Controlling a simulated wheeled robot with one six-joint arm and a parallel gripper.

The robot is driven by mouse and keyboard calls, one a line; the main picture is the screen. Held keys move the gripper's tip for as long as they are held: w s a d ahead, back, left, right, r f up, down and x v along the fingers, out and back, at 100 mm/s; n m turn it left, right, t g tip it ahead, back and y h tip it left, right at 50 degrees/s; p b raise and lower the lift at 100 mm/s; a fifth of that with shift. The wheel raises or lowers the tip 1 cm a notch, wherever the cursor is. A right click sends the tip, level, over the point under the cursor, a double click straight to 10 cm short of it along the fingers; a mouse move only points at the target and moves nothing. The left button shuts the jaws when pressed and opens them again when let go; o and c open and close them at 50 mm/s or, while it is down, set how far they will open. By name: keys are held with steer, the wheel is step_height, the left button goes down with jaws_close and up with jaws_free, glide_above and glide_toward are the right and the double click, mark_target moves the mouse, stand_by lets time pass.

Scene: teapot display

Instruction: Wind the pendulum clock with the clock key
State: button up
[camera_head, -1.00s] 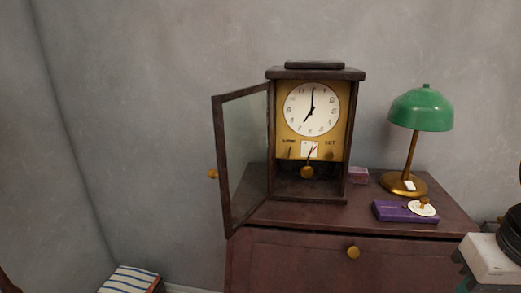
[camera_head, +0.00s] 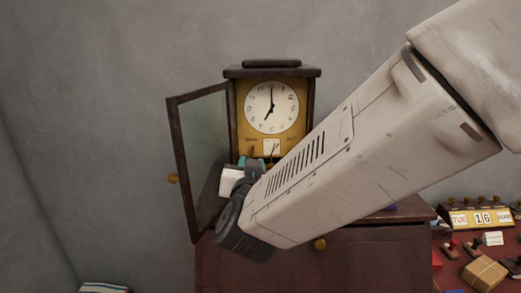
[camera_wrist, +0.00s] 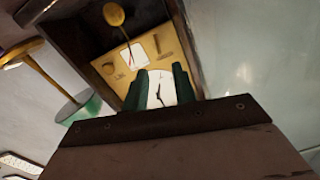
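The pendulum clock (camera_head: 315,100) stands on the desk, its glass door (camera_head: 205,145) swung open to the left. Its white dial (camera_head: 271,106) sits on a brass plate. My gripper (camera_head: 255,163) is in front of the lower clock, partly covering it. In the wrist view the clock appears upside down, and my gripper (camera_wrist: 160,75) is open, with the dial visible between its dark green fingers. A short brass piece (camera_wrist: 157,43) sticks out of the plate; I cannot tell whether it is the clock key. The pendulum bob (camera_wrist: 114,14) hangs nearby.
The dark red desk (camera_head: 225,265) bears the clock. A date display (camera_head: 470,218), stamps and a wrapped parcel (camera_head: 484,272) are at the right. My arm hides much of the desktop. The green lamp (camera_wrist: 80,108) shows in the wrist view. The door's knob (camera_head: 173,179) sticks out left.

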mark_target(253, 149)
steer(key=shift+h, duration=0.3)
steer(key=w, duration=0.7)
steer(key=shift+w+d, duration=0.15)
steer(key=shift+w, duration=0.15)
jaws_close()
